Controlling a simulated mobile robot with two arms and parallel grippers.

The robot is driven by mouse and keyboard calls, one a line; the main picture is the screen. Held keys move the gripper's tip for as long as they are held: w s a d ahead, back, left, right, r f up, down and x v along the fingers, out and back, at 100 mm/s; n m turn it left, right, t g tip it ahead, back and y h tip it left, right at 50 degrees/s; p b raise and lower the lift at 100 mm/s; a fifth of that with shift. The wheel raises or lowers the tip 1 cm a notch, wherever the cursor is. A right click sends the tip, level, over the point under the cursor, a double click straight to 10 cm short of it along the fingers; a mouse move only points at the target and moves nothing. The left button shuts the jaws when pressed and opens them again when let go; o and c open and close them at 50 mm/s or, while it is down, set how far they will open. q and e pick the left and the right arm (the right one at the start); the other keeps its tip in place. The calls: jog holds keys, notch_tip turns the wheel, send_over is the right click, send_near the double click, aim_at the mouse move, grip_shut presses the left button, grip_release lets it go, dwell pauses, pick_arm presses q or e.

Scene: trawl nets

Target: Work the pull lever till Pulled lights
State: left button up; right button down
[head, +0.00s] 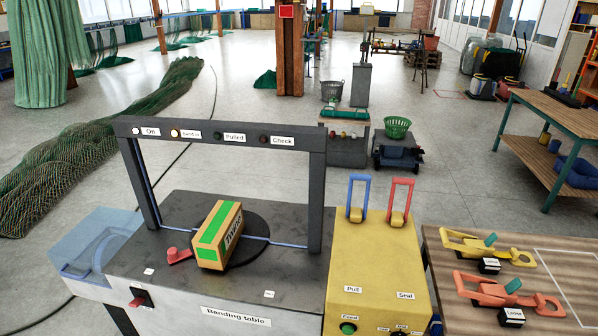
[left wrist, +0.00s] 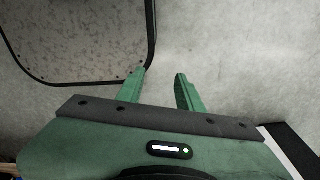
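The pull lever (head: 358,199) is a blue loop handle standing upright on the yellow box (head: 375,262), above a "Pull" label. A red loop lever (head: 401,201) stands beside it, above "Seal". On the arch's top bar, the "On" lamp (head: 136,131) and the second lamp (head: 175,133) look lit; the Pulled lamp (head: 219,136) looks dark. A "Twine" carton (head: 209,242) sits under the arch on a blue band. My left gripper (left wrist: 160,75) is open and empty in the left wrist view, over grey floor. Neither gripper shows in the head view.
The banding table (head: 290,268) stands left of the yellow box. A wooden bench (head: 560,262) on the right holds a yellow tool (head: 487,249) and a red tool (head: 508,293). A dark rounded panel (left wrist: 80,35) lies near my left gripper. Floor behind is partly clear.

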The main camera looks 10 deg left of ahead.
pick_arm(q)
jog(key=shift+c, duration=0.3)
jog(key=shift+f, duration=0.15)
jog(key=c, duration=0.5)
notch_tip(320, 180, down, 5)
jog(key=b, duration=0.5)
jog(key=shift+f, duration=0.1)
grip_shut()
jog(key=shift+r, duration=0.25)
